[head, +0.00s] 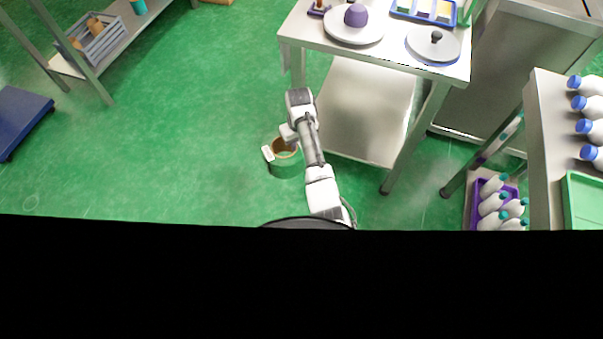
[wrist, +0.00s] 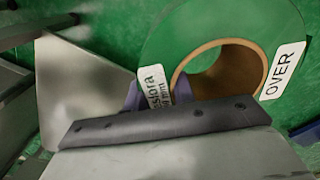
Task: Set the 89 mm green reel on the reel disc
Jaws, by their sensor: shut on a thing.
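The green reel (head: 287,166) has a brown cardboard core and white labels. It hangs at the end of my arm, over the green floor left of the steel table. My gripper (wrist: 160,92), with purple fingers, is shut on the reel's near wall. Two pale round discs are on the table: one (head: 341,33) bears a purple dome, the other (head: 421,47) has a dark central knob. I cannot tell which is the reel disc.
The steel table (head: 400,66) also holds a blue tray (head: 424,17) at its back. A bench at right carries white bottles (head: 588,104) and a green tray (head: 582,205). A purple crate (head: 477,196) of bottles sits below.

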